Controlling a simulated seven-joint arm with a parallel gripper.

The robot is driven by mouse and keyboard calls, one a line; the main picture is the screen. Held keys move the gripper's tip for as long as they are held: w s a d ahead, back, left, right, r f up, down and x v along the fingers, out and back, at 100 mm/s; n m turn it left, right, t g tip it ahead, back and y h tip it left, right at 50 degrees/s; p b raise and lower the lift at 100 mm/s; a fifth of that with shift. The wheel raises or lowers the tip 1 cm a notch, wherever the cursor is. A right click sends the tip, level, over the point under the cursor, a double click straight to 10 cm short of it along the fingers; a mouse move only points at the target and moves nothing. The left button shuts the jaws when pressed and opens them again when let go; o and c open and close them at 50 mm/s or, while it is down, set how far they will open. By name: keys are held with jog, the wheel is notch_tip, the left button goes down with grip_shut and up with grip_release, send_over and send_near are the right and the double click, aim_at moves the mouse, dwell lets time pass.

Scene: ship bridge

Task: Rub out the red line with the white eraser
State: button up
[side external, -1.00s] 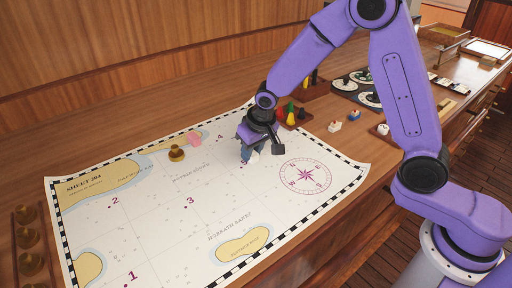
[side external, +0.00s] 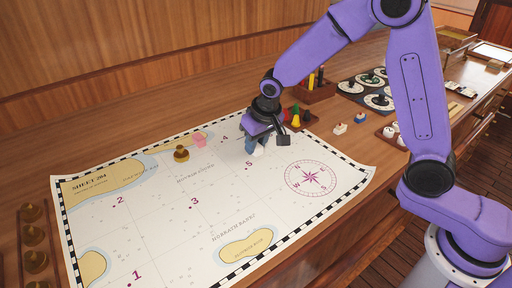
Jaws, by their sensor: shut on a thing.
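A paper sea chart (side external: 150,235) lies flat on the wooden counter. My gripper (side external: 257,149) is low over the chart's far right part, left of and behind the compass rose. It is shut on a small white thing, the white eraser (side external: 259,153), which shows only in part below the fingers. The eraser is at or just above the paper; I cannot tell whether it touches. I see no red line on the uncovered chart; the spot under my gripper is hidden.
A pink block (side external: 200,139) and a brass weight (side external: 181,153) stand on the chart. Brass weights (side external: 33,236) fill a rack at left. Coloured pieces (side external: 296,116), small blocks (side external: 340,128) and round dials (side external: 378,101) are at the right. The chart's front is clear.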

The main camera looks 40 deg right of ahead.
jog(key=shift+r, duration=1.45)
